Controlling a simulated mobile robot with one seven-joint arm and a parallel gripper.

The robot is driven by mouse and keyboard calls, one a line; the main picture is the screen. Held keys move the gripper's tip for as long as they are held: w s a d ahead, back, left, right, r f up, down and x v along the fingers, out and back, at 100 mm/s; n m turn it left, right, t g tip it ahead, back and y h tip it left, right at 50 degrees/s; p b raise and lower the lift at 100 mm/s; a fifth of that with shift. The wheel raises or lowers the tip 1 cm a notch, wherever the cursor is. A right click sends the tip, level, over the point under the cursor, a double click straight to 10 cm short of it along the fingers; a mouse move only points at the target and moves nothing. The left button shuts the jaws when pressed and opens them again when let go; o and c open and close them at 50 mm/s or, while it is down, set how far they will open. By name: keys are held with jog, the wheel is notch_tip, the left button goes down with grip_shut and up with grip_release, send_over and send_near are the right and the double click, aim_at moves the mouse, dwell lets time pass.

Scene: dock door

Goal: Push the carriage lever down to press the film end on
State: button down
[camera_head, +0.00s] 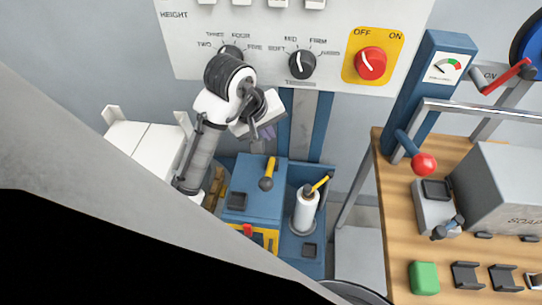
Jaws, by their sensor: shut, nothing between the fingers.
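The blue carriage (252,190) stands low at the centre, below the control panel. I cannot tell which of the two is the carriage lever. The film's loose end cannot be made out. My gripper (267,133) is shut and empty, above and apart from both levers in the picture. My wrist hides part of the panel and post.
The panel has several knobs and a red OFF/ON switch (370,63). A wooden bench (395,250) on the right holds a red-ball lever (424,164), a grey box (505,185) and a green block (424,278). White boxes (140,155) stand left of my arm.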

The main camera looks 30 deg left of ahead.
jog(key=f+b, duration=0.2)
jog(key=s+f+b, duration=0.1)
jog(key=f+b, duration=0.1)
jog(key=s+d+f+b, duration=0.1)
jog(key=f+b, duration=0.1)
jog(key=shift+b, duration=0.35)
jog(key=shift+s+d+f+b, duration=0.15)
jog(key=shift+s+f+b, duration=0.15)
jog(key=shift+f, duration=0.25)
jog(key=shift+s+d+f+b, duration=0.1)
jog(key=shift+s+f+b, duration=0.15)
jog(key=shift+f, duration=0.25)
dwell(1.3)
jog(key=shift+s+d+f, duration=0.1)
jog(key=shift+f, duration=0.25)
jog(key=shift+s+d+f+b, duration=0.1)
jog(key=shift+s+f+b, duration=0.15)
jog(key=shift+f+b, duration=0.25)
jog(key=shift+s+d+f+b, duration=0.2)
jog(key=shift+f+b, duration=0.15)
jog(key=shift+f, duration=0.35)
jog(key=shift+s+d+f+b, duration=0.1)
jog(key=shift+s+f+b, duration=0.15)
jog(key=shift+f+b, duration=0.25)
dwell(2.4)
